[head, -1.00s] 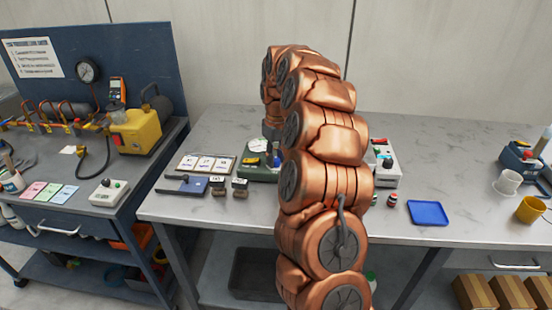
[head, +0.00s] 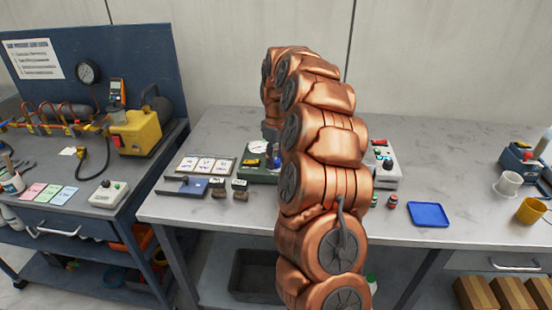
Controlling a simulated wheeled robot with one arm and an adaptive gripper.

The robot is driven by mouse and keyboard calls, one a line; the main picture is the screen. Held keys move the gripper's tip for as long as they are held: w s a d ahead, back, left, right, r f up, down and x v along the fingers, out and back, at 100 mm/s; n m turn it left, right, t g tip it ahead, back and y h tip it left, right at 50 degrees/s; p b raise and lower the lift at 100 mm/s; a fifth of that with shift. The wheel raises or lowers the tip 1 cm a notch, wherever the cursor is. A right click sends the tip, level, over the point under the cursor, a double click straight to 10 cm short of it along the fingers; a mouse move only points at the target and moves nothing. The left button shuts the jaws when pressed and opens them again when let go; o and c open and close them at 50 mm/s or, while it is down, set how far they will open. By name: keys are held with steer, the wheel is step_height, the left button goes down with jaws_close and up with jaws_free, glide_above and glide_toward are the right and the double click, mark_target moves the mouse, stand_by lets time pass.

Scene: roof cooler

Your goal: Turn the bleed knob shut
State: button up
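A green unit (head: 257,178) with a round white gauge (head: 259,147) sits on the grey bench, partly hidden behind my arm. A small yellow part (head: 253,162) and a small blue part (head: 277,162) show on it. I cannot tell which small part is the bleed knob, or whether it is hidden. My copper arm arches up and over, and its dark end (head: 270,132) comes down just above and behind the unit's gauge. The fingertips are hidden or too small to make out, so I cannot see whether they touch anything.
Three white cards (head: 206,166), a blue plate (head: 182,187) and small dark blocks lie left of the unit. A grey box with knobs (head: 385,168), small bottles and a blue tray (head: 429,214) lie right. A yellow pump (head: 137,131) stands on the left cart.

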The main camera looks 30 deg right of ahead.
mark_target(276, 160)
steer(key=shift+o, duration=0.7)
steer(key=shift+r, duration=0.1)
step_height(276, 160, up, 12)
steer(key=shift+d, duration=0.2)
stand_by(0.6)
